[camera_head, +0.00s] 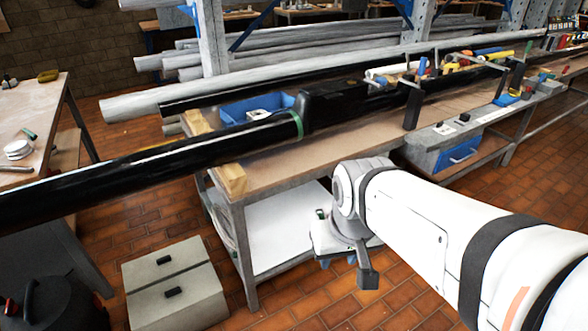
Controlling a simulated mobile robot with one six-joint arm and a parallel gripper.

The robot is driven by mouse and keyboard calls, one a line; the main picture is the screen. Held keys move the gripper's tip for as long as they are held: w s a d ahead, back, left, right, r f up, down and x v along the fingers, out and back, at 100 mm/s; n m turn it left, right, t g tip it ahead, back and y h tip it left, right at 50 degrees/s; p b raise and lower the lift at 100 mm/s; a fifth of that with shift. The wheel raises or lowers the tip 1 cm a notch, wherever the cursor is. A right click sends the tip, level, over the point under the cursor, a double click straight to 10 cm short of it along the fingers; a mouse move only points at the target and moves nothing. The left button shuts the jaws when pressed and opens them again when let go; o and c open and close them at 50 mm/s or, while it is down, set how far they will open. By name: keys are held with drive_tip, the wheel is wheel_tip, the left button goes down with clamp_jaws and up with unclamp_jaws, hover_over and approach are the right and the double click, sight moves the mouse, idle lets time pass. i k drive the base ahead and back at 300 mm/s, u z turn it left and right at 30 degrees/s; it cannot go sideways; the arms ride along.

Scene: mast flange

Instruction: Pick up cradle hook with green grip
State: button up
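I cannot pick out the cradle hook with green grip for certain. A green band (298,124) wraps the long black mast near the bench's left end. Dark upright brackets stand along the bench, one at the middle (413,104) and one farther right (516,76). A small green piece (528,49) shows among coloured tools at the far right, too small to tell what it is. My gripper (362,262) hangs below my white wrist, in front of the bench and lower than its top. One dark finger shows; its opening is hidden, and I see nothing held.
The wooden bench top (345,158) has bare room near its front edge. A blue bin (256,108) stands behind the mast. The mast juts far left past the bench. A grey box (175,285) stands on the brick floor. Another table (40,105) is at left.

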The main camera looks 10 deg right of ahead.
sight(321, 216)
drive_tip(key=z, duration=0.05)
drive_tip(key=i, duration=1)
drive_tip(key=u, duration=0.05)
